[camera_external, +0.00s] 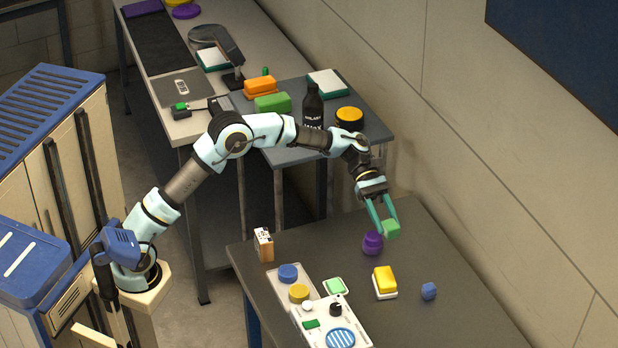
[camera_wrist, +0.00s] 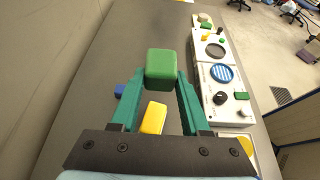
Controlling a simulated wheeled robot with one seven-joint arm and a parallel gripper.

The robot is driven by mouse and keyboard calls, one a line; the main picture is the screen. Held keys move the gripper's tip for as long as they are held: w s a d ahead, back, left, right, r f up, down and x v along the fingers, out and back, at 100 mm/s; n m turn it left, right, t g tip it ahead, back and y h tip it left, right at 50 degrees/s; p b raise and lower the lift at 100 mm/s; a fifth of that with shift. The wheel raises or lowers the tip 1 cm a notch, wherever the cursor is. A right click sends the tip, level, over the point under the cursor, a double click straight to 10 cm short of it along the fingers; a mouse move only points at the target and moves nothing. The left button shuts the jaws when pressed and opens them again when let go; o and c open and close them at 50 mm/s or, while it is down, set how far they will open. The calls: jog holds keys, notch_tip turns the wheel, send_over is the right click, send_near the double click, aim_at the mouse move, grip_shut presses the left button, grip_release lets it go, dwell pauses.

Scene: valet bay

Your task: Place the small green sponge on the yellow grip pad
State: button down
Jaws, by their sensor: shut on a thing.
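My gripper (camera_external: 383,222) is shut on a small green sponge (camera_external: 392,229), a block held at the fingertips above the front table (camera_external: 450,265). In the wrist view the green sponge (camera_wrist: 162,68) sits between the teal fingers of my gripper (camera_wrist: 161,88). A yellow block on a white base (camera_external: 385,281) stands on the table below my gripper; its yellow top (camera_wrist: 153,118) also shows in the wrist view. A flat yellow disc (camera_external: 299,293) lies on the white panel to its left. I cannot tell which yellow thing is the grip pad.
A purple object (camera_external: 372,243) stands just below my gripper, and a blue cube (camera_external: 429,291) is at right. The white panel (camera_external: 350,318) carries knobs and discs. A green-and-white pad (camera_external: 335,286) and a small carton (camera_external: 264,244) are nearby. Bare table lies at right.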

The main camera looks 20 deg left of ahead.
aim_at(381, 268)
notch_tip(381, 268, down, 15)
jog(key=p, duration=0.3)
jog(key=shift+f, duration=0.2)
jog(key=shift+f, duration=0.15)
jog(key=shift+c, duration=1.9)
grip_release()
jog(key=shift+w+a+r, duration=0.15)
jog(key=shift+r, duration=0.05)
jog(key=b+v, duration=0.3)
jog(key=v, duration=0.8)
jog(key=shift+w+a, duration=0.2)
jog(key=shift+a+r, duration=0.1)
jog(key=shift+r, duration=0.05)
